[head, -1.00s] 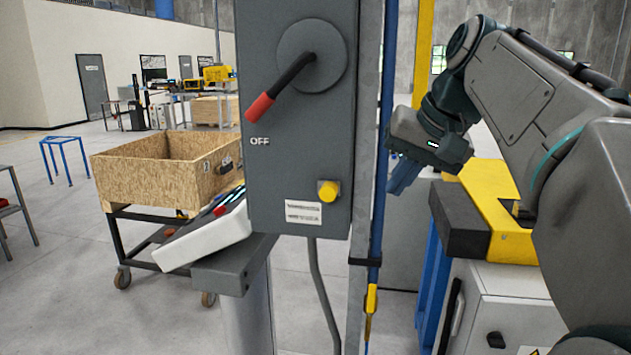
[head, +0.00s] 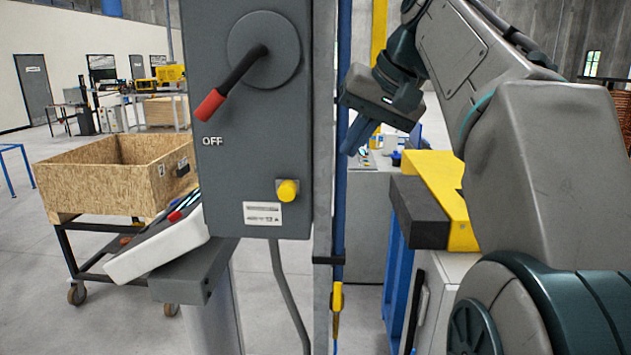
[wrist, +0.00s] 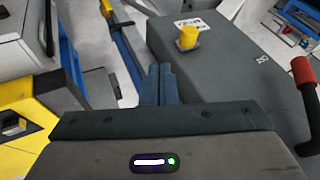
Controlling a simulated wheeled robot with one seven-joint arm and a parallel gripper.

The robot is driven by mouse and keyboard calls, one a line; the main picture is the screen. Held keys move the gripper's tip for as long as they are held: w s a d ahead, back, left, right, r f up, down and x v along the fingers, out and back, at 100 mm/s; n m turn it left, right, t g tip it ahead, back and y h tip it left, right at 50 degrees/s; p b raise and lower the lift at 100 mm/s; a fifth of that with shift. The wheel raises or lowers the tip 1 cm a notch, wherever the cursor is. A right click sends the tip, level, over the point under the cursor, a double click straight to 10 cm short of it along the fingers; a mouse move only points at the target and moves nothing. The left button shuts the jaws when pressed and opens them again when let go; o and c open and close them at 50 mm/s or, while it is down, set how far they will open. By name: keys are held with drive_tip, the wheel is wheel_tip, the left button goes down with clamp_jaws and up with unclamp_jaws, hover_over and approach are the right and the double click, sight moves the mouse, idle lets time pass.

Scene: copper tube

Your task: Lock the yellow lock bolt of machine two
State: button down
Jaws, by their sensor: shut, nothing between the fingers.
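The yellow lock bolt (head: 287,190) sticks out from the lower right of a grey switch box (head: 215,105). The box carries a red-handled lever (head: 228,90) that points down left toward the word OFF. My gripper (head: 353,145) is to the right of the box and above the bolt's height in the head view, apart from both. In the wrist view the shut, empty fingers (wrist: 160,85) show in the middle, with the yellow bolt (wrist: 188,37) beyond them to the upper right. The lever's red grip (wrist: 302,70) is at the right edge there.
A metal post with a blue pipe (head: 339,190) stands just right of the box. A yellow and black bench (head: 440,190) is under my arm.

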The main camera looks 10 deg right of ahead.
sight(286, 190)
drive_tip(key=shift+w+a+f, duration=0.9)
drive_tip(key=shift+a+f, duration=0.15)
drive_tip(key=shift+f, duration=0.3)
drive_tip(key=shift+w+a+f, duration=0.85)
drive_tip(key=shift+a+f, duration=0.15)
drive_tip(key=shift+f, duration=0.4)
drive_tip(key=shift+w+a+f, duration=0.9)
drive_tip(key=shift+a+f, duration=0.15)
drive_tip(key=shift+f, duration=0.3)
